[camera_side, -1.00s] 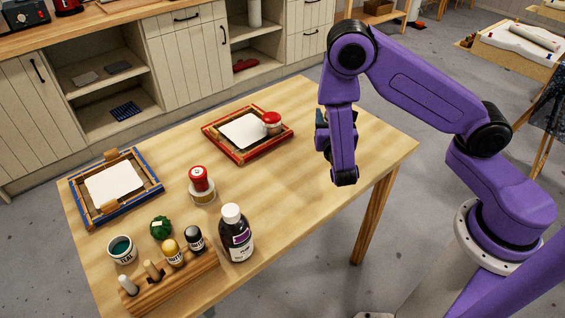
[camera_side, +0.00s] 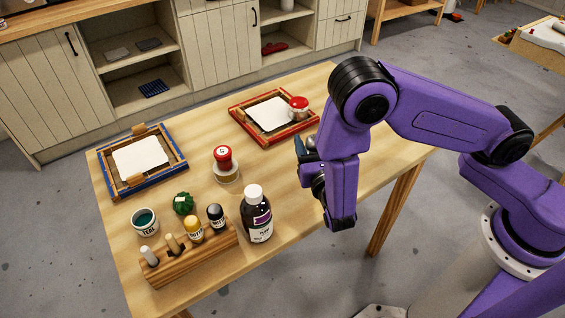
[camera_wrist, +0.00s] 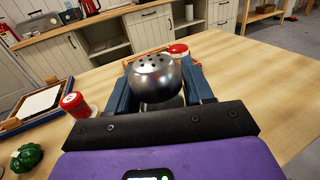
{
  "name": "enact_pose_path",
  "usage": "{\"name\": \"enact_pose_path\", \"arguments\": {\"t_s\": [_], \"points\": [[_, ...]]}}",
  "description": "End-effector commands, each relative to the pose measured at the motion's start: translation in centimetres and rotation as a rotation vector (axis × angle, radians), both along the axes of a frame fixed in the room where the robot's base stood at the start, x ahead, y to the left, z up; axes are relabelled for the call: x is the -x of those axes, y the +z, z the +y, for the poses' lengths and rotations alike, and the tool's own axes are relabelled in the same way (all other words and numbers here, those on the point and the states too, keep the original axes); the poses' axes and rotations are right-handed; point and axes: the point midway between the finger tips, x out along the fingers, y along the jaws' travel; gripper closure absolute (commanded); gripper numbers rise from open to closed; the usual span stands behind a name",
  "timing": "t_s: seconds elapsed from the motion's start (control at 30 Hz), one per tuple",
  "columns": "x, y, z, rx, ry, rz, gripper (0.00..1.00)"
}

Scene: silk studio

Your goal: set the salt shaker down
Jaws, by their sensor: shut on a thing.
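The salt shaker (camera_wrist: 155,80) has a shiny metal domed top with dark holes and stands between my fingers in the wrist view. My gripper (camera_wrist: 160,88) is shut on it, with one blue finger on each side. In the side view my gripper (camera_side: 303,150) is over the table (camera_side: 372,180), to the right of and nearer than the red frame. Only a silvery bit of the shaker (camera_side: 311,141) shows there; my arm hides the rest. I cannot tell whether its base touches the table.
A red frame (camera_side: 236,106) carries a red-lidded jar (camera_side: 298,107). A blue frame (camera_side: 181,157), another red-lidded jar (camera_side: 222,156), a dark bottle (camera_side: 258,222), a green lump (camera_side: 183,203), a teal pot (camera_side: 145,222) and a wooden rack (camera_side: 190,258) stand left. The table's right end is clear.

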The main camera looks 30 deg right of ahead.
Motion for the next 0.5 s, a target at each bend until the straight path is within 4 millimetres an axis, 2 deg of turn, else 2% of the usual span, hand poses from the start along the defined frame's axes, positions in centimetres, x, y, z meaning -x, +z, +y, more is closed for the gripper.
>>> {"name": "enact_pose_path", "arguments": {"t_s": [0.17, 0.3, 0.5], "points": [[-3.4, -1.6, 1.2, -0.002, -0.003, -0.004, 0.84], [-4.9, -3.9, 1.8, 0.001, -0.001, -0.002, 0.84], [-6.7, -6.1, 2.5, 0.0, -0.001, -0.001, 0.84]]}}
